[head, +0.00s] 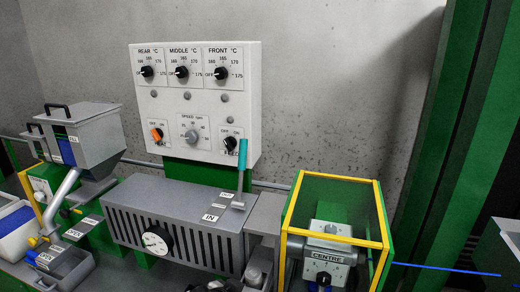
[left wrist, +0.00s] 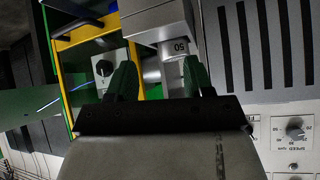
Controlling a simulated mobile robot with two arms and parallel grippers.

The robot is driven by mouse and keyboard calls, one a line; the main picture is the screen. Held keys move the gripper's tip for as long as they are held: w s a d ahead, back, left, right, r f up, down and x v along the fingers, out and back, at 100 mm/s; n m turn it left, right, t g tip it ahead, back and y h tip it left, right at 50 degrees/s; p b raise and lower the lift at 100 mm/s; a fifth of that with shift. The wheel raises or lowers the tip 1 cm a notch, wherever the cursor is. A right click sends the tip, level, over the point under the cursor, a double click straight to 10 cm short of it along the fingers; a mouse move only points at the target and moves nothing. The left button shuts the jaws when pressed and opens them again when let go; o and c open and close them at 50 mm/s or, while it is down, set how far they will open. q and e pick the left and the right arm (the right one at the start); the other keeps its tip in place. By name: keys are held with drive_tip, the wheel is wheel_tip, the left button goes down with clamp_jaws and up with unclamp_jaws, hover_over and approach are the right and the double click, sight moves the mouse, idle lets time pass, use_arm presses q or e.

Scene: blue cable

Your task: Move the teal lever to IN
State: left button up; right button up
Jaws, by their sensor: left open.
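The teal lever (head: 242,158) stands nearly upright in the head view, at the right end of the grey slotted housing. Its foot meets a grey bar (head: 238,204). The IN label (head: 210,218) is on the housing's top, at the lower left of the lever's foot. A second small label (head: 226,195) lies behind it, too small to read. My left gripper (left wrist: 157,78) shows only in the left wrist view, its two dark green fingers apart. A grey machine part appears between and beyond them; I cannot tell any contact. I cannot make out the lever there. My right gripper is not in view.
The white control panel (head: 196,105) with knobs stands behind the lever. A yellow-edged guard box (head: 335,178) stands close on the right, around the CENTRE unit (head: 327,257). A grey hopper (head: 88,135) is at the left. A blue cable (head: 445,269) runs at the lower right.

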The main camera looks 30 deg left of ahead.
use_arm(q)
drive_tip(key=w+a+r+t, duration=0.1)
drive_tip(key=w+a+r, duration=0.1)
drive_tip(key=w+r, duration=0.1)
drive_tip(key=w+a+r+t, duration=0.1)
drive_tip(key=w+a+r, duration=0.1)
drive_tip(key=w+r, duration=0.1)
drive_tip(key=w+a+r+t, duration=0.1)
drive_tip(key=w+a+r, duration=0.1)
drive_tip(key=w+r, duration=0.1)
drive_tip(key=shift+w+r+n+t, duration=0.3)
drive_tip(key=shift+r+n+t, duration=0.1)
drive_tip(key=shift+r, duration=0.05)
drive_tip(key=n+t, duration=0.1)
drive_tip(key=t, duration=0.4)
approach(240, 149)
drive_tip(key=w, duration=0.2)
drive_tip(key=shift+n+y, duration=0.3)
drive_tip(key=w+p, duration=0.2)
drive_tip(key=w, duration=0.6)
drive_tip(key=shift+w+r+p, duration=0.2)
drive_tip(key=shift+p, duration=0.15)
drive_tip(key=shift+w+f, duration=0.15)
drive_tip(key=shift+w, duration=0.7)
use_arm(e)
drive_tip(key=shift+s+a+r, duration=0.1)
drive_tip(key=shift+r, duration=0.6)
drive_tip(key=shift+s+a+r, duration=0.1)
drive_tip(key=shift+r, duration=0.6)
